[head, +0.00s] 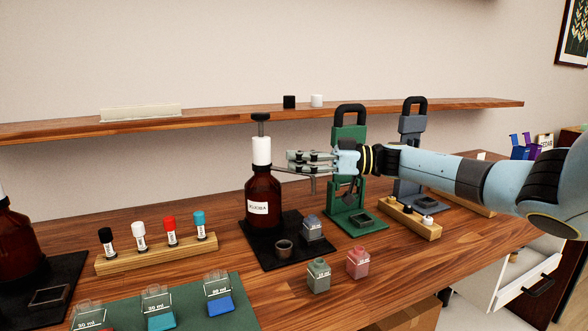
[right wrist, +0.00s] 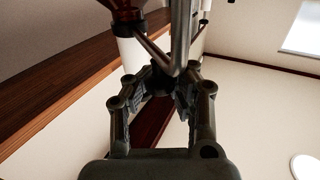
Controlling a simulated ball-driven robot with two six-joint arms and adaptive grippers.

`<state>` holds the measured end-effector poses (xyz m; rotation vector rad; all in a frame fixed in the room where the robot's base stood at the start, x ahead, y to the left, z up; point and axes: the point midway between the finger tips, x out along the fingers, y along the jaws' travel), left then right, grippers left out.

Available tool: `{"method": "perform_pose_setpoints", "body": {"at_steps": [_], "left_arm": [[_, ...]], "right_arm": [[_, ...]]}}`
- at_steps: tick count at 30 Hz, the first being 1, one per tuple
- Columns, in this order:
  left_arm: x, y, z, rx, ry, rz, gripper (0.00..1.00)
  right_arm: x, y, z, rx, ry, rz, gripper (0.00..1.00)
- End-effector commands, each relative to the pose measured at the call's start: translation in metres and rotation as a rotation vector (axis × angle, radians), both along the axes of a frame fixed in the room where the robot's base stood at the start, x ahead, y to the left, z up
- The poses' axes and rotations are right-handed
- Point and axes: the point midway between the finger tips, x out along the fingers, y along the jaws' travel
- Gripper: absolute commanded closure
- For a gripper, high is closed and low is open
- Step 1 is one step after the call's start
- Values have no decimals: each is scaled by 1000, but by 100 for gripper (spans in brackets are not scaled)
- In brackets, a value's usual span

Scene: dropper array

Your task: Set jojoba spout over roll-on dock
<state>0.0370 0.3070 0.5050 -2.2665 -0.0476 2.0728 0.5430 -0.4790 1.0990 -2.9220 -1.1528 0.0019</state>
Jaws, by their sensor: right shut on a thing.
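The jojoba bottle (head: 262,188) is brown with a white collar and black pump top, standing upright on a black mat (head: 262,262). Its thin grey spout (head: 314,184) points right and bends down at its end; it also shows as a grey tube in the right wrist view (right wrist: 181,35). My right gripper (head: 292,161) is shut on the spout beside the collar. On the mat are a dark round dock (head: 284,248), probably the roll-on dock, and a grey bottle (head: 312,229). The spout end appears right of the round dock. My left gripper is not in view.
A green stand (head: 347,150) and a grey stand (head: 411,128) are at the right. Green (head: 318,276) and pink (head: 358,263) bottles stand in front. A wooden rack (head: 160,253) holds several small vials at the left. Bare table lies at the front right.

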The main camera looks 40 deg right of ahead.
Motion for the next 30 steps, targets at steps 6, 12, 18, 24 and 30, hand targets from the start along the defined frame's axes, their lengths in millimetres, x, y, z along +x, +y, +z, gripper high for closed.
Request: {"method": "perform_pose_setpoints", "body": {"at_steps": [6,12,18,24,30], "left_arm": [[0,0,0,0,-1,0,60],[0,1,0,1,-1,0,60],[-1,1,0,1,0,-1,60],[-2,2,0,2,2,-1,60],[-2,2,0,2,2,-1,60]], "right_arm": [[-2,-3,-6,-7,14,-1,100],[-2,-3,-5,-8,13,-3,75],[-1,-2,-2,-5,7,-2,53],[0,-2,-1,-3,4,-1,53],[-12,-13,-2,-7,7,-1,53]]}}
